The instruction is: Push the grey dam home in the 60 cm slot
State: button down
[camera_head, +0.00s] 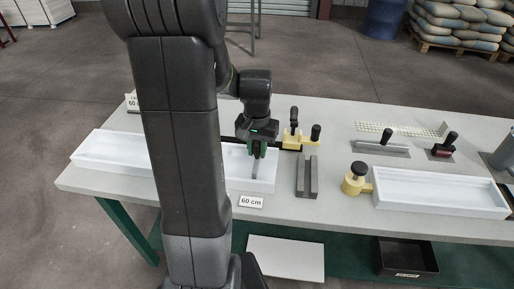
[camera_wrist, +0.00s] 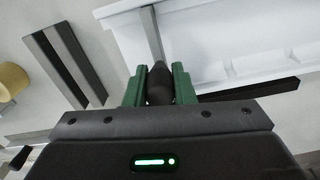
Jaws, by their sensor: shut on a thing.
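My gripper (camera_head: 258,150) is over the left white trough (camera_head: 110,155), near its right end. Its green fingers (camera_wrist: 158,88) are shut on a dark knob (camera_wrist: 160,85) in the wrist view. The grey dam (camera_head: 256,171) shows as a narrow plate below the fingers, standing across the trough above the 60 cm label (camera_head: 251,201). In the wrist view the dam (camera_wrist: 152,35) runs away from the knob across the white trough (camera_wrist: 220,35). The fingers and knob hide part of it. I cannot tell how deep it sits in the slot.
A grey two-bar block (camera_head: 306,178) lies right of the trough. Yellow clamps with black knobs (camera_head: 292,140) stand behind it. A yellow piece (camera_head: 355,180) is beside the right white trough (camera_head: 440,192). A trowel (camera_head: 380,148) and a red-and-black tool (camera_head: 443,149) lie behind that trough.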

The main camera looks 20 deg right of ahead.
jog(key=shift+f+b, duration=0.6)
jog(key=shift+f, duration=0.25)
jog(key=c, duration=1.1)
grip_release()
jog(key=shift+c, duration=0.2)
jog(key=shift+r, duration=0.1)
notch_tip(320, 180, up, 14)
jog(key=shift+f, duration=0.15)
notch_tip(320, 180, down, 13)
jog(key=shift+f+p, duration=0.1)
jog(key=shift+p, duration=0.25)
jog(key=shift+r, duration=0.2)
jog(key=shift+f, duration=0.2)
